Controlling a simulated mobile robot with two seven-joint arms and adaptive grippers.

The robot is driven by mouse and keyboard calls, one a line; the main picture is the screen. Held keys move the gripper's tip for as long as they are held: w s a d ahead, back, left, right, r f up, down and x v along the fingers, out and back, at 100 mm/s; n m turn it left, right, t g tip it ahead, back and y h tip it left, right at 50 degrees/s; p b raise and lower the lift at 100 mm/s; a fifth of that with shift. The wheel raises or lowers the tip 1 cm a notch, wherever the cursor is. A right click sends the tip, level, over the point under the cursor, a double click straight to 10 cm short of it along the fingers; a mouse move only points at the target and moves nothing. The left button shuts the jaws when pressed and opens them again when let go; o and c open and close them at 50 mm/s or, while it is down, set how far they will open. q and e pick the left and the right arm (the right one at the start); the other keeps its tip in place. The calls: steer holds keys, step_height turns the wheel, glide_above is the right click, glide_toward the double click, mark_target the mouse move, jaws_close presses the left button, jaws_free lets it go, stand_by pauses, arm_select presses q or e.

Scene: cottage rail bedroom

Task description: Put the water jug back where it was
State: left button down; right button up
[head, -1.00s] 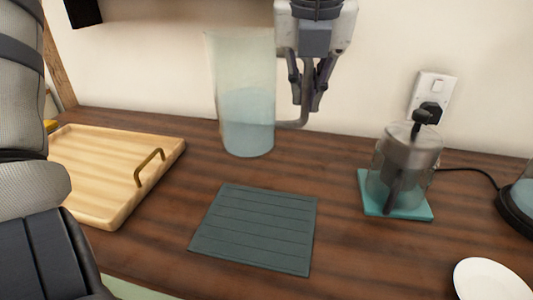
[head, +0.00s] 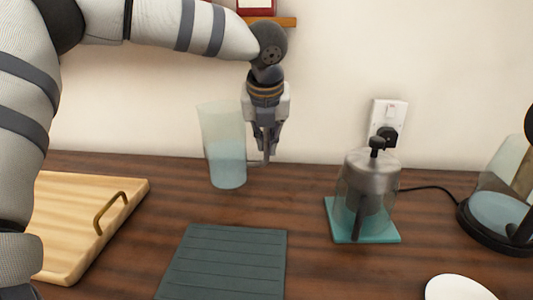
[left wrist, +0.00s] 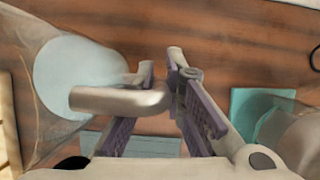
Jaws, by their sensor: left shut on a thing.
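The water jug (head: 225,158) is a tall, clear vessel with pale blue water in its lower part. It leans slightly in the head view, near the back of the wooden counter, behind the dark slatted mat (head: 225,262). I cannot tell if its base touches the counter. My left gripper (head: 265,152) is right of the jug, pointing down, shut on its handle. In the left wrist view the jug (left wrist: 80,75) is at left, and its grey handle (left wrist: 120,100) runs between the fingers (left wrist: 160,100). My right gripper is not in view.
A wooden tray (head: 75,215) with a brass handle lies at left. A French press (head: 368,185) stands on a teal coaster (head: 380,235) at right. The counter between jug and press is clear.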

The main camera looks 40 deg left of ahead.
mark_target(267, 157)
arm_select(q)
steer(key=shift+f, duration=1.45)
steer(key=shift+f, duration=0.15)
steer(key=c, duration=1.7)
jaws_free()
steer(key=shift+f, duration=0.1)
steer(key=v, duration=1.2)
